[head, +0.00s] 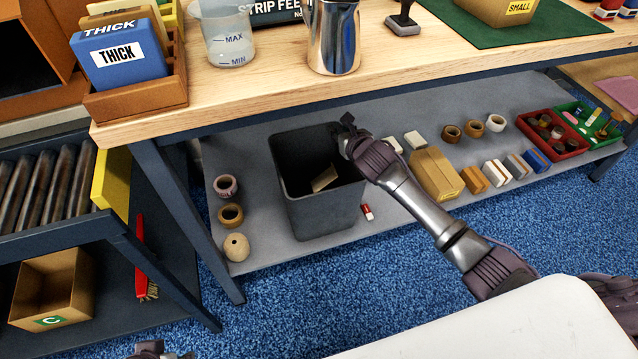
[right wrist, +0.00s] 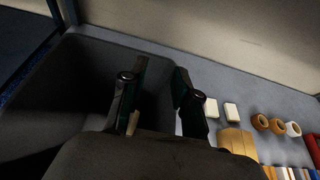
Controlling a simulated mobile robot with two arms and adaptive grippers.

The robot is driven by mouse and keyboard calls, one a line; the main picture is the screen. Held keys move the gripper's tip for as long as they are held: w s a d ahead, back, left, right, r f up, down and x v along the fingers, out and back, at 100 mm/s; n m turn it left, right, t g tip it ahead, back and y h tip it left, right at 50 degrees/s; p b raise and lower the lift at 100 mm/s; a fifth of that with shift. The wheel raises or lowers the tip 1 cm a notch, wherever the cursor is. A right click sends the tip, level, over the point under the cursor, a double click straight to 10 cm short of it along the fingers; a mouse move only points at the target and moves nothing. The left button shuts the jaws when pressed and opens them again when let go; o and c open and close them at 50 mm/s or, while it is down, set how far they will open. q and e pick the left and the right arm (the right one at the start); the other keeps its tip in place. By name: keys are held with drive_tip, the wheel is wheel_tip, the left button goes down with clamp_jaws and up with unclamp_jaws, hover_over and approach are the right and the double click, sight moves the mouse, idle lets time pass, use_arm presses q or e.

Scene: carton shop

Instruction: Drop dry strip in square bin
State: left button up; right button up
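The square bin (head: 325,215) is dark grey and open at the top, standing on the grey lower shelf under the workbench. A short tan strip (head: 325,178) lies tilted inside it; a pale piece also shows near the left finger in the right wrist view (right wrist: 133,122). My right gripper (head: 346,133) is over the bin's right rear part, at about rim height. In the right wrist view its two fingers (right wrist: 158,92) are spread apart, with nothing visibly held between them. Only a dark bit of my left gripper (head: 150,350) shows at the bottom edge, its fingers unclear.
Tape rolls (head: 230,215) stand left of the bin. A small red-and-white block (head: 367,211), a tan carton (head: 436,174) and several blocks lie to its right. The wooden bench top (head: 230,95) overhangs the shelf, carrying a metal jug (head: 333,40) near its edge.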

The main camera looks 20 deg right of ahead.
idle(0.3)
drive_tip(key=v, duration=1.2)
